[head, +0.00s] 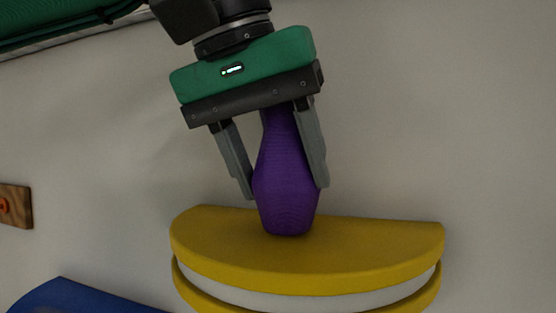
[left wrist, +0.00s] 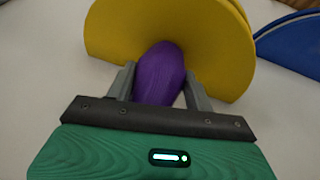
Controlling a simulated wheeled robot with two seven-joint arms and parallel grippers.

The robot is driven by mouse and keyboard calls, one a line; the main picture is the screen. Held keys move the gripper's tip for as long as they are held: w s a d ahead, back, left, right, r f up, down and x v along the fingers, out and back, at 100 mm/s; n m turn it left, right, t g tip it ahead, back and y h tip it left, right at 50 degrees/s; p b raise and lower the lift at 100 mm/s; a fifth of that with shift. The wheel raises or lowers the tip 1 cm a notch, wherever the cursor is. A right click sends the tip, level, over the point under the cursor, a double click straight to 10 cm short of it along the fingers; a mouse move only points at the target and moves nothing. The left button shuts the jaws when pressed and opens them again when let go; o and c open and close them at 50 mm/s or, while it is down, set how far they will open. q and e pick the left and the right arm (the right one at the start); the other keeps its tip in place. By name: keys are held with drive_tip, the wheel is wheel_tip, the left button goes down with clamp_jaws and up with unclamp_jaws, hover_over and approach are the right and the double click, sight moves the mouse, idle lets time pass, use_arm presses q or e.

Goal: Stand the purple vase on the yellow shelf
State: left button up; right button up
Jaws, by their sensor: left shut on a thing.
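The purple vase (head: 286,185) is upright, leaning slightly in the head view. Its base is at the top surface of the yellow shelf (head: 380,243) and looks to be touching it, left of the shelf's middle. My left gripper (head: 288,190) comes down from above and is shut on the vase, one finger on each side of its body. The left wrist view also shows the vase (left wrist: 160,72) between the fingers, with the yellow shelf (left wrist: 112,30) beyond it. The vase's upper part is partly hidden by the gripper. My right gripper is in neither view.
The yellow shelf is a half-round on the pale wall (head: 430,110), with a white band below its top. A blue shelf-like thing (head: 75,297) is at the lower left. A wooden piece with an orange part (head: 14,206) is at the left edge. The shelf's right side is clear.

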use_arm(q)
drive_tip(key=shift+f, duration=0.25)
drive_tip(key=o, duration=0.8)
drive_tip(key=shift+r, duration=0.1)
drive_tip(key=shift+o, duration=0.8)
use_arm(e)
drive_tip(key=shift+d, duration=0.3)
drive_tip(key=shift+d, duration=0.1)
use_arm(q)
drive_tip(key=shift+r, duration=0.1)
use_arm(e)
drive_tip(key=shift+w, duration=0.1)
